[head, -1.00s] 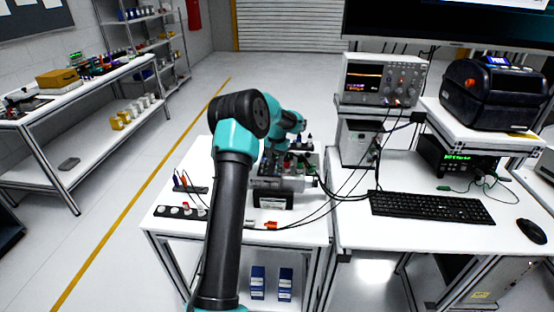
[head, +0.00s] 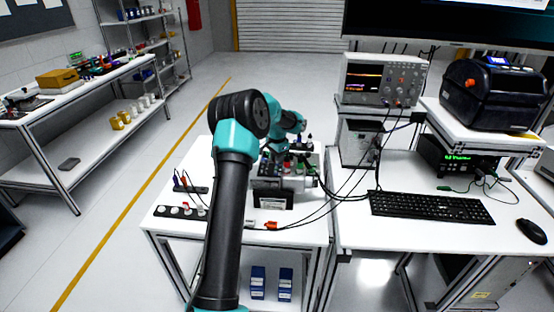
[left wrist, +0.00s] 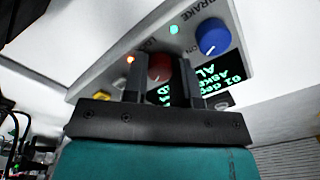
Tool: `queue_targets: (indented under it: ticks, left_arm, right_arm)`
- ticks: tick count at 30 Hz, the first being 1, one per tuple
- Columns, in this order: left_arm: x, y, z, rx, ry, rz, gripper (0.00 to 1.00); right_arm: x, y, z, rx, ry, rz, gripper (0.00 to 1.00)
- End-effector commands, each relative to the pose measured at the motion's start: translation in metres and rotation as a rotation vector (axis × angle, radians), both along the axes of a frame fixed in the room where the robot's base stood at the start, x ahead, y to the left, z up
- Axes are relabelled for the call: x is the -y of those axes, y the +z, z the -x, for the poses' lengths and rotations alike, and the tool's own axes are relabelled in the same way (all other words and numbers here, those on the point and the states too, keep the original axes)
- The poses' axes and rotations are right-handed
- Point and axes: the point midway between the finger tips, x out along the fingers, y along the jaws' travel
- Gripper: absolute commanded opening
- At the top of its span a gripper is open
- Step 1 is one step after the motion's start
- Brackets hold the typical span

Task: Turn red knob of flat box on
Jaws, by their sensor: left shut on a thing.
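The flat box shows close up in the left wrist view as a pale tilted panel (left wrist: 115,66). Its red knob (left wrist: 158,69) sits between the two dark fingers of my left gripper (left wrist: 159,74). The fingers are shut on the knob and hide its sides. A blue knob (left wrist: 212,37) is to the right, with a green lit light (left wrist: 173,30) near it and an orange lit light (left wrist: 130,59) left of the red knob. Green text glows on a dark display (left wrist: 218,75). In the head view the knob is too small to tell. My right gripper is not in view.
In the head view, the white table (head: 170,229) carries a black strip of round knobs (head: 181,211), an orange connector (head: 270,226) and loose black cables. A keyboard (head: 430,206) and oscilloscope (head: 382,79) stand on the right bench.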

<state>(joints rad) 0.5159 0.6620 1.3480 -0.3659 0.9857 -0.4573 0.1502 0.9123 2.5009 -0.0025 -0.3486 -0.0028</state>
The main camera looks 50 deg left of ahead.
Motion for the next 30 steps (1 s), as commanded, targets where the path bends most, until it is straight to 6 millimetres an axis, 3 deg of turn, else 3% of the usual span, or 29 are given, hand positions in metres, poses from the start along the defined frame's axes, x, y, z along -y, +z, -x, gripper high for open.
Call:
queue_targets:
  ticks: [5, 6, 14, 23, 30]
  left_arm:
    - [0.000, 0.001, 0.000, 0.001, 0.001, -0.001, 0.02]
    - [0.000, 0.001, 0.000, 0.001, 0.001, -0.001, 0.28]
    - [0.000, 0.000, 0.000, 0.001, 0.001, -0.001, 0.52]
    - [0.000, 0.002, 0.000, 0.001, 0.001, -0.001, 0.52]
    - [0.000, 0.026, -0.001, 0.003, 0.002, -0.002, 0.52]
  right_arm:
    - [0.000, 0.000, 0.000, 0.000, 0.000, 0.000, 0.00]
    - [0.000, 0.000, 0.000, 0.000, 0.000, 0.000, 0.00]
    - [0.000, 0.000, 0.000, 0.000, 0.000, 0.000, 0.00]
    - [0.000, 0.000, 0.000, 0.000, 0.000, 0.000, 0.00]
    - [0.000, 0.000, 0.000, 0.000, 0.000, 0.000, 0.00]
